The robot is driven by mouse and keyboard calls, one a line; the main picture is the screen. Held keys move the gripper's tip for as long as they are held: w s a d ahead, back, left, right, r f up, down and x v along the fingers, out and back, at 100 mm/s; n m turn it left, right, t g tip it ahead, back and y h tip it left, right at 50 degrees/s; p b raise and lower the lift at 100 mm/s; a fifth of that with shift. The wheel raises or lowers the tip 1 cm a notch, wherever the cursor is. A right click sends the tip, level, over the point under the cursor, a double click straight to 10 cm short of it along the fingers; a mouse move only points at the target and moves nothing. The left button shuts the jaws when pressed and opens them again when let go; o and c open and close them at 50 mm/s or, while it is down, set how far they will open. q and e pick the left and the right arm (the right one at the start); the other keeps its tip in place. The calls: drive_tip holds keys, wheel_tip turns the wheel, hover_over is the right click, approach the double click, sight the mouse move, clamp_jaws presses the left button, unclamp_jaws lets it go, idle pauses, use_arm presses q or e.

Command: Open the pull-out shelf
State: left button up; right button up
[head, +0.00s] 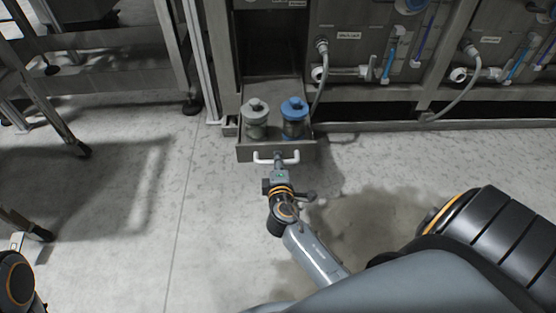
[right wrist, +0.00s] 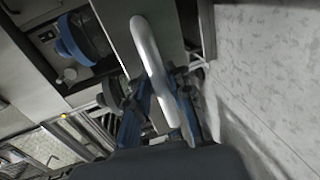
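The grey pull-out shelf (head: 246,153) stands out from the machine's lower front, low above the floor. It carries a grey-lidded canister (head: 255,117) and a blue-lidded canister (head: 294,117), both upright. Its white bar handle (head: 290,158) is on the front face. My right gripper (head: 278,156) is at the middle of this handle. In the right wrist view the handle (right wrist: 148,48) runs between the two fingers (right wrist: 161,108), which look closed around it; part of the contact is hidden.
Hoses and white pipe fittings (head: 345,73) line the machine panel right of the shelf. A metal table frame (head: 90,75) stands at left. The floor (head: 130,200) in front of the shelf is clear, apart from my arm.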

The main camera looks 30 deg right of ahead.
drive_tip(key=shift+s, duration=0.15)
drive_tip(key=v, duration=1.1)
drive_tip(key=shift+s+a, duration=0.2)
drive_tip(key=shift+s, duration=0.15)
